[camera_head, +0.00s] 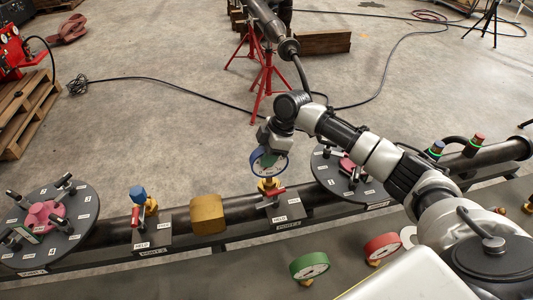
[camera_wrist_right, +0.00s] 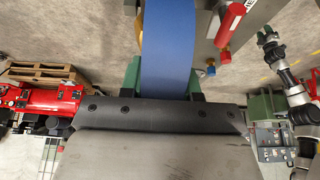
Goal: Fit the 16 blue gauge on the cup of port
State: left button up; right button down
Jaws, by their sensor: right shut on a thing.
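My right gripper (camera_head: 270,146) is shut on a blue-rimmed gauge (camera_head: 284,162) with a pale dial. In the right wrist view the gauge's blue rim (camera_wrist_right: 168,40) lies between the fingers. The gauge is upright, directly above a brass cup (camera_head: 268,185) on the right-hand port of the pipe. Its lower rim meets the cup in the head view; I cannot tell whether they touch. A red valve handle (camera_head: 272,192) sits at this port. It also shows in the wrist view (camera_wrist_right: 230,22). My left gripper is out of view.
Round flanges (camera_head: 75,238) with clamps sit along the pipe. A green gauge (camera_head: 309,266) and a red gauge (camera_head: 382,246) lie in front. Open concrete floor is behind.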

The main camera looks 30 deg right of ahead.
jog(key=c, duration=0.7)
grip_release()
jog(key=b+v, duration=0.1)
jog(key=v, duration=0.9)
jog(key=shift+d+r+b, duration=0.15)
jog(key=shift+r+b, duration=0.25)
jog(key=shift+s, duration=0.1)
